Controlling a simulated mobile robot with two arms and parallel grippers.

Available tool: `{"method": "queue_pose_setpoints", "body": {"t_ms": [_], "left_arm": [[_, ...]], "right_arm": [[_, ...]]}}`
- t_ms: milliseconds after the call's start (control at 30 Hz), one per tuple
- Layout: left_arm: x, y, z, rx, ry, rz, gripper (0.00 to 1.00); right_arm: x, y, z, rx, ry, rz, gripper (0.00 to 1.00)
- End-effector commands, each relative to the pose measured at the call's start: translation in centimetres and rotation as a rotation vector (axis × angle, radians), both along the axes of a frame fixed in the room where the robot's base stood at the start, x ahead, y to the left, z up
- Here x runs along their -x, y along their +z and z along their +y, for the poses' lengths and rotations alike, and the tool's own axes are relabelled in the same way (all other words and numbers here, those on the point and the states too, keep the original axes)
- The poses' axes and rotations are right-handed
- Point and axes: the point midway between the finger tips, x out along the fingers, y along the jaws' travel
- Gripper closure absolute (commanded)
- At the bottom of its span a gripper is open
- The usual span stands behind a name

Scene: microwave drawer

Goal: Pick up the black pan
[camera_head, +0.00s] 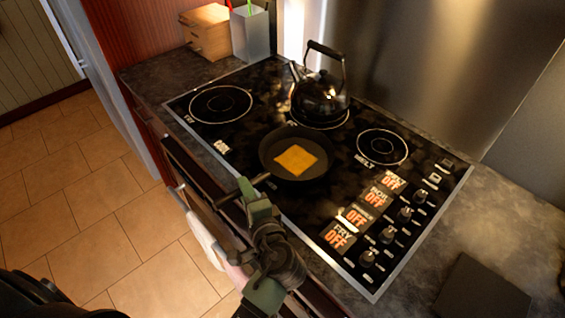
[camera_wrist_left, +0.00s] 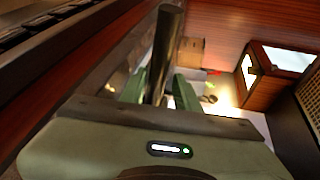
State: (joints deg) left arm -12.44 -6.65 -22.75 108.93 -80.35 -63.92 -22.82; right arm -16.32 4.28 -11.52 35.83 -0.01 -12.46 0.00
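The black pan (camera_head: 268,158) sits on the stovetop at its front middle, with a flat orange-yellow square (camera_head: 296,160) in it. Its dark handle (camera_head: 226,197) points toward the lower left, past the counter's front edge. My left gripper (camera_head: 246,187) is at the handle, coming from below. In the left wrist view, the green fingers (camera_wrist_left: 160,90) stand on either side of the dark handle (camera_wrist_left: 168,40). I cannot tell whether both fingers press on it. My right gripper is not in view.
A black kettle (camera_head: 318,98) stands on the burner just behind the pan. Knobs (camera_head: 387,234) and OFF labels line the stove's right side. A wooden block (camera_head: 208,32) and a utensil holder (camera_head: 250,38) stand at the back left. A towel (camera_head: 206,240) hangs at the front. The tiled floor at left is clear.

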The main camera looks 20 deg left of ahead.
Motion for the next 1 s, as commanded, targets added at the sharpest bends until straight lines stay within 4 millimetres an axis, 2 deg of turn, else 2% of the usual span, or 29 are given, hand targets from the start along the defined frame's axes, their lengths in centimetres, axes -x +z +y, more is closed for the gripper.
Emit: {"method": "queue_pose_setpoints", "body": {"t_ms": [33, 100, 200, 300, 533, 567, 667, 700, 1000], "left_arm": [[-0.6, 0.2, 0.6, -0.003, 0.0, 0.0, 0.69], [-1.3, -0.1, 1.4, -0.005, 0.002, 0.001, 0.69], [-2.4, -0.7, 2.3, -0.002, 0.001, 0.0, 0.69], [-3.0, -1.0, 2.8, -0.002, 0.001, 0.0, 0.69], [-3.1, -1.3, 3.0, 0.003, 0.001, 0.0, 0.69], [-3.2, -1.3, 3.0, 0.003, 0.001, 0.0, 0.69], [-3.1, -1.3, 3.0, 0.003, 0.001, 0.0, 0.96], [-3.1, -1.3, 3.0, 0.003, 0.001, 0.0, 1.0], [-3.1, -1.3, 3.0, 0.003, 0.002, 0.0, 1.0]], "right_arm": [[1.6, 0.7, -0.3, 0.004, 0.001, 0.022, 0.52], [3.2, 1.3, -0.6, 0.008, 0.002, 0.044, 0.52], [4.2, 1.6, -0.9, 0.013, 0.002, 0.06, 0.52], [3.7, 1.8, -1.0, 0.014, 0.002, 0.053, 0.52], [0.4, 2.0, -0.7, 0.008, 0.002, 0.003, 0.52], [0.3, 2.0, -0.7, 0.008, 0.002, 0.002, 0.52], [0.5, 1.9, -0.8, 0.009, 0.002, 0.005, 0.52], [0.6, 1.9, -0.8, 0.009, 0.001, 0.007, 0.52], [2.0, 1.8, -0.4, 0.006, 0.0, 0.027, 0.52]]}}
